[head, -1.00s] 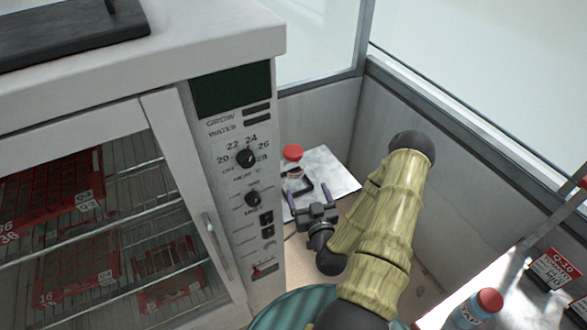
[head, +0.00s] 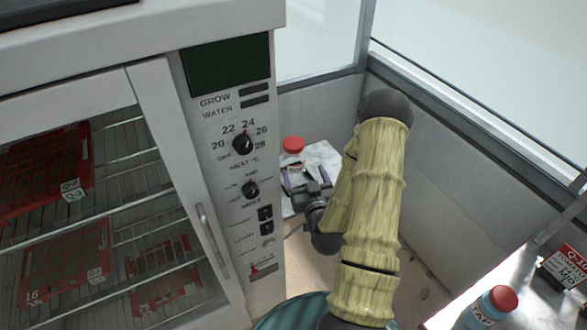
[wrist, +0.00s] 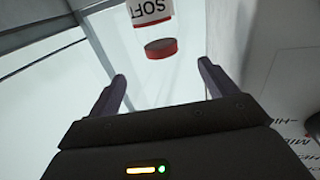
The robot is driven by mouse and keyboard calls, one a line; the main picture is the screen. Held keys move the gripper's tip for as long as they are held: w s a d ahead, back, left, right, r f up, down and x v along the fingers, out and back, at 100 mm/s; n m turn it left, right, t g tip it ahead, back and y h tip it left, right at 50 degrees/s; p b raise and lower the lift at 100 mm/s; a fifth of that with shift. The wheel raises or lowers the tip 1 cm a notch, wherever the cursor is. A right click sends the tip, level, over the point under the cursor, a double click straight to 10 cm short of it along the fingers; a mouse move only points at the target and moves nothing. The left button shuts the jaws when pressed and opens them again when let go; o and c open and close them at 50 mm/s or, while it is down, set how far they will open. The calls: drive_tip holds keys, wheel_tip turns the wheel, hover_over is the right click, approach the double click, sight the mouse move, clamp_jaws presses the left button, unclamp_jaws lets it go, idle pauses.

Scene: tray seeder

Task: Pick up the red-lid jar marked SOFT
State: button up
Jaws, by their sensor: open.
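The red-lid jar (head: 293,145) stands on a pale sheet beside the heated cabinet. In the head view its lid shows clearly, and its lower body is partly hidden by my gripper. In the wrist view the jar (wrist: 151,13) appears upside down with SOFT on its white label, and its red lid (wrist: 161,48) points toward my gripper. My gripper (head: 305,174) is close in front of the jar. In the wrist view my gripper (wrist: 161,70) has its fingers spread, with the jar just beyond the tips and nothing between them.
The cabinet (head: 222,165) with dials and red trays stands close on the left. A wall (head: 465,170) closes the right side. Another red-lid bottle (head: 489,308), its label partly readable, and a dark box with a red-and-white label (head: 566,265) stand at the lower right.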

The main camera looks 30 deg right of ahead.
sight(294, 146)
drive_tip(key=p+x, duration=0.1)
drive_tip(key=x, duration=0.6)
drive_tip(key=shift+r+p, duration=0.15)
drive_tip(key=shift+p, duration=0.25)
drive_tip(key=shift+w+d, duration=0.1)
drive_tip(key=shift+w, duration=0.4)
drive_tip(key=shift+w, duration=0.1)
drive_tip(key=shift+w+p, duration=0.25)
drive_tip(key=shift+p, duration=0.15)
drive_tip(key=p+x, duration=0.2)
drive_tip(key=x, duration=0.2)
drive_tip(key=shift+w+f, duration=0.2)
drive_tip(key=shift+w, duration=0.05)
drive_tip(key=shift+d, duration=0.15)
